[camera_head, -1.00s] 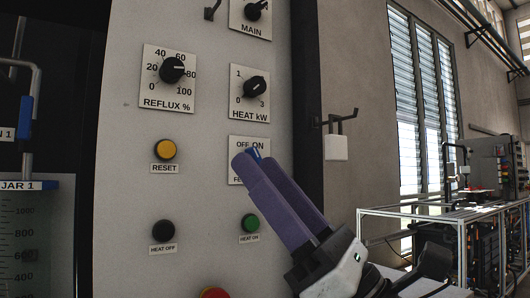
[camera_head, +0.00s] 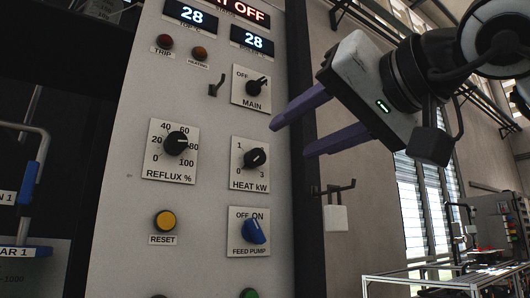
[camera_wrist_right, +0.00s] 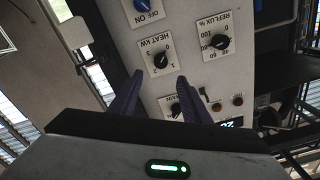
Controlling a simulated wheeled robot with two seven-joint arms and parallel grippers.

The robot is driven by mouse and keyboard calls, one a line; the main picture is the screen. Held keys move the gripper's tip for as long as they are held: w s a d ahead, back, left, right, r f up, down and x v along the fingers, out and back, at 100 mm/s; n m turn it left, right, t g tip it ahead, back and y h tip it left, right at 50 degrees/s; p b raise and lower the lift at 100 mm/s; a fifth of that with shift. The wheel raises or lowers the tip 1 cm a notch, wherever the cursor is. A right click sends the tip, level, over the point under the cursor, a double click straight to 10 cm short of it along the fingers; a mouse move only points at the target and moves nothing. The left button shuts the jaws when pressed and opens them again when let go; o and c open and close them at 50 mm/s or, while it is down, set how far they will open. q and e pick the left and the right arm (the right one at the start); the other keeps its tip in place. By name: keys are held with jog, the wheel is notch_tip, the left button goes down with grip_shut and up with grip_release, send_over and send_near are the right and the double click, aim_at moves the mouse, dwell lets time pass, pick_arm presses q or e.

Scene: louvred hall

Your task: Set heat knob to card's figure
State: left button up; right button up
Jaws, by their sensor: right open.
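The heat knob (camera_head: 255,158) is a black dial on a white "HEAT kW" plate (camera_head: 236,177) on the pale panel. Its scale runs from 0 to 3; its pointer tilts to the upper right, but I cannot read an exact figure. It also shows upside down in the right wrist view (camera_wrist_right: 160,61). My right gripper (camera_head: 291,139) has two purple fingers, open and empty, to the upper right of the knob, apart from it. In the right wrist view the fingertips (camera_wrist_right: 160,79) lie either side of the line towards the knob. No card with a figure is legible. My left gripper is not seen.
The main switch (camera_head: 254,87) is above the heat knob, the blue feed pump switch (camera_head: 255,232) below, and the reflux knob (camera_head: 177,143) to the left. A small hook (camera_head: 215,86) juts from the panel. A white item (camera_head: 335,219) hangs on another hook at right.

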aim_at(260, 155)
jog(key=x, duration=0.9)
jog(key=shift+w+a+f, duration=0.1)
jog(key=shift+a, duration=0.05)
jog(key=shift+w+a, duration=0.2)
jog(key=shift+w, duration=0.1)
jog(key=c, duration=1)
jog(key=shift+c, duration=0.2)
